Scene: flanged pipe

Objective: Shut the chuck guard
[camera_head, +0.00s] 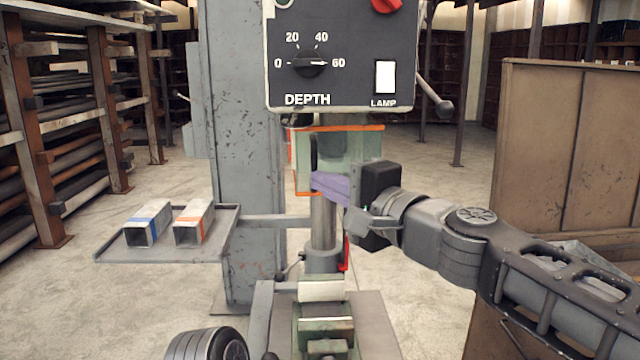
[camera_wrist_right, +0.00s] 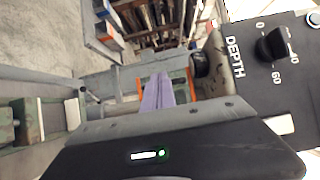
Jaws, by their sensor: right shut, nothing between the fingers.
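The chuck guard (camera_head: 305,160) is a clear greenish shield with orange edges, below the drill head and around the chuck area. Its orange edge and clear panel also show in the right wrist view (camera_wrist_right: 180,78), partly behind my fingers. I cannot tell how far it stands open. My right gripper (camera_head: 316,183) comes in from the right, with its purple fingers shut together and empty at the guard's lower part. The fingers also show in the wrist view (camera_wrist_right: 159,78). I cannot tell whether they touch the guard. My left gripper is not in view.
The drill head (camera_head: 340,85) with DEPTH dial and lamp switch hangs just above. A grey column (camera_head: 245,200) stands behind. A side tray (camera_head: 225,240) holds two square tubes (camera_head: 148,224). A green vise (camera_head: 322,325) is below. A brown panel (camera_head: 570,150) stands at right.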

